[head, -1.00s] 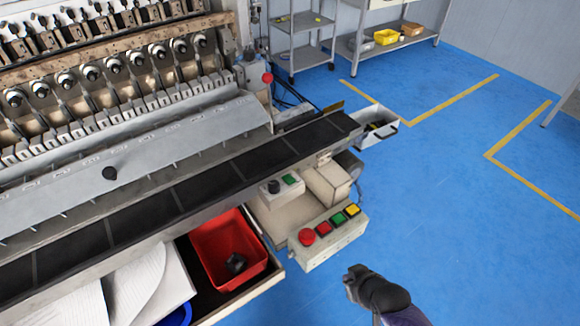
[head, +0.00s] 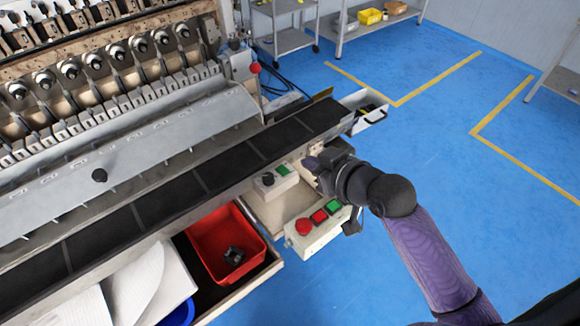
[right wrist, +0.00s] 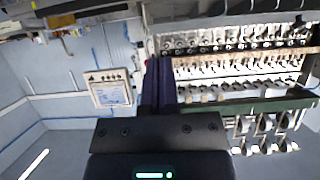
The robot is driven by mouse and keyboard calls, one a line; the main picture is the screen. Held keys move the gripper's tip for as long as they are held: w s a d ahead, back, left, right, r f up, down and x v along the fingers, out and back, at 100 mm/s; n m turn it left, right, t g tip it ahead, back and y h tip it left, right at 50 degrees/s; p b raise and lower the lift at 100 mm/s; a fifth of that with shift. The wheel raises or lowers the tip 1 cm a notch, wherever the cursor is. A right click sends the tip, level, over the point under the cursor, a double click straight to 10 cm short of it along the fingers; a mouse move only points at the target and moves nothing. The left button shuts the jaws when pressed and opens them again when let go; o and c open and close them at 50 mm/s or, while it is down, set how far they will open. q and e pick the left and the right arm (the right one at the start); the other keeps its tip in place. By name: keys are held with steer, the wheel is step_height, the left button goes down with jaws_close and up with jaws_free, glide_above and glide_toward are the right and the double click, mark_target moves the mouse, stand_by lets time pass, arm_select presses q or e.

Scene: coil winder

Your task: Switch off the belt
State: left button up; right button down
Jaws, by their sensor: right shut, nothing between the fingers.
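The dark belt (head: 222,172) runs diagonally along the front of the coil winder. A small control box (head: 285,187) with a black knob (head: 268,179) and a green button (head: 282,170) sits beside the belt's right part. Below it is a button panel (head: 312,241) with a red mushroom button (head: 303,226), a red button (head: 320,216) and a green button (head: 333,206). My right gripper (head: 312,163) is shut and empty, close to the right of the small box. Its fingers show in the right wrist view (right wrist: 158,85). My left gripper is not in view.
A drawer below the belt holds a red bin (head: 212,252) with a dark part inside, and papers (head: 125,285) lie left of it. A white tray (head: 366,108) sticks out past the belt's end. Blue floor (head: 440,180) is clear at right.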

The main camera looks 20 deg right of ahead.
steer(key=b, duration=0.2)
glide_above(283, 170)
steer(key=s, duration=0.2)
steer(key=f, duration=0.2)
steer(key=d+f, duration=0.1)
steer(key=shift+w+f, duration=0.25)
steer(key=shift+f, duration=0.1)
step_height(283, 170, down, 3)
steer(key=shift+r+b, duration=0.2)
steer(key=shift+b, duration=0.45)
steer(key=shift+s+f, duration=0.15)
steer(key=shift+f, duration=0.5)
